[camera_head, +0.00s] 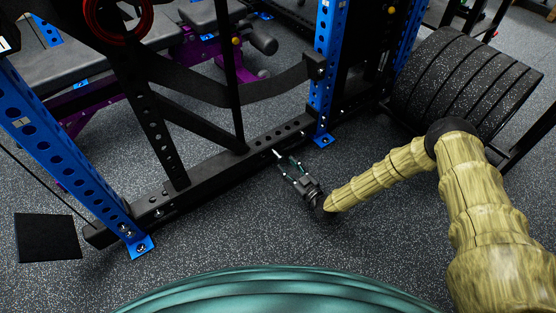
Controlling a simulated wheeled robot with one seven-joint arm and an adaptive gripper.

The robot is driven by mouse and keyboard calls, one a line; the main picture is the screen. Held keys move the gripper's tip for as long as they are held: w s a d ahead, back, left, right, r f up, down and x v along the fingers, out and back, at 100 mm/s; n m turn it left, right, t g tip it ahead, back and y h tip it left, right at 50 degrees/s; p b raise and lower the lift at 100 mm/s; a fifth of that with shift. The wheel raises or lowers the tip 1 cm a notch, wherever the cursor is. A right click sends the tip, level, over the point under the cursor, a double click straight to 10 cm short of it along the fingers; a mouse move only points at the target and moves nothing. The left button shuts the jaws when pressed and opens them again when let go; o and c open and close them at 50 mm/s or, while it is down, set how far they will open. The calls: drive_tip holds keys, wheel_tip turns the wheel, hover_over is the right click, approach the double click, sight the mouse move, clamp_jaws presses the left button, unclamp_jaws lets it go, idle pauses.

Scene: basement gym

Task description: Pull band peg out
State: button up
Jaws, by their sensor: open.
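A band peg (277,153), small and silver, sticks out from the side of the rack's long black base beam (215,172), left of the blue upright's foot. My gripper (285,163) is low over the floor beside the beam. Its fingers are open and point up and left at the peg. The peg's outer end is close to the fingertips; I cannot tell whether they touch it. The jaws look empty.
Blue uprights stand at the left (57,145) and at the back (327,70). A black strap (262,88) hangs above the beam. Black weight plates (455,85) are racked at the right, near my arm. Speckled floor in front of the beam is clear.

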sight(282, 160)
drive_tip(key=shift+b+x, duration=1.3)
drive_tip(key=shift+x, duration=2.15)
clamp_jaws()
